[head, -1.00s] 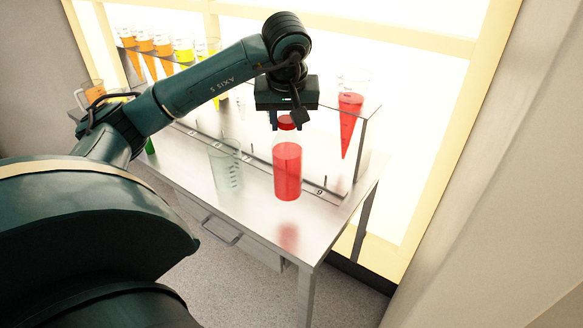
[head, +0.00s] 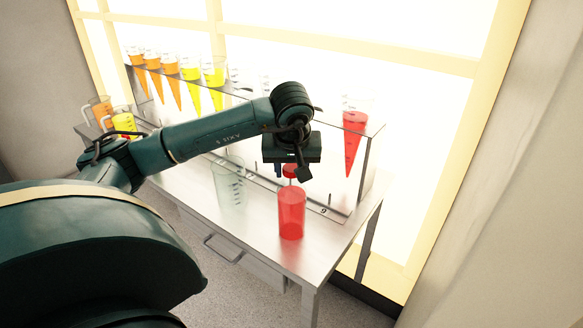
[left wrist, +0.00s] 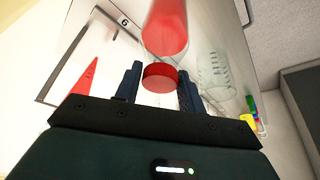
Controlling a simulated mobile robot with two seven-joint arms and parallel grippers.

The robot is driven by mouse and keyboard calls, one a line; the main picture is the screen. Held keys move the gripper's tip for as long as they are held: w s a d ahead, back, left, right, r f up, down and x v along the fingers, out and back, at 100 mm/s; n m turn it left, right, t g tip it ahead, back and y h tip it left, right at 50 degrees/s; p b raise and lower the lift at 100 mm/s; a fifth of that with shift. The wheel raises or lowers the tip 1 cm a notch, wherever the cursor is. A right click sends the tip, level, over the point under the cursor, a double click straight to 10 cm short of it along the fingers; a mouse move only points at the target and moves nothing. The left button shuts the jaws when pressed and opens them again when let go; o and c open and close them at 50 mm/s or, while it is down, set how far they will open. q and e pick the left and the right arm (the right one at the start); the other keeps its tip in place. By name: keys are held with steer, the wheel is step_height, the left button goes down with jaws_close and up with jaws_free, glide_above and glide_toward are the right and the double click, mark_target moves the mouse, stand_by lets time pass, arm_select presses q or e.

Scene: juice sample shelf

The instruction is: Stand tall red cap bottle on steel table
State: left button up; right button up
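The tall red cap bottle (head: 291,214), with red liquid in it, is upright at the front right of the steel table (head: 262,243). Its base is at or very near the table top; I see no clear gap under it. My left gripper (head: 290,172) points down from above, its fingers on either side of the red cap. In the left wrist view the cap (left wrist: 158,78) sits between the two fingers, close to both, and the red body (left wrist: 166,28) extends beyond it. My right gripper is not in view.
A clear empty beaker (head: 229,184) stands left of the bottle. Behind is a rack (head: 365,150) with a red cone (head: 353,140) at its right end and several orange and yellow cones at left. Orange and yellow jugs (head: 124,122) stand at the far left.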

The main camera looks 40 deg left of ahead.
arm_select(q)
steer(key=o, duration=0.4)
steer(key=p+v, duration=0.1)
steer(key=v, duration=1.1)
steer(key=shift+r, duration=0.1)
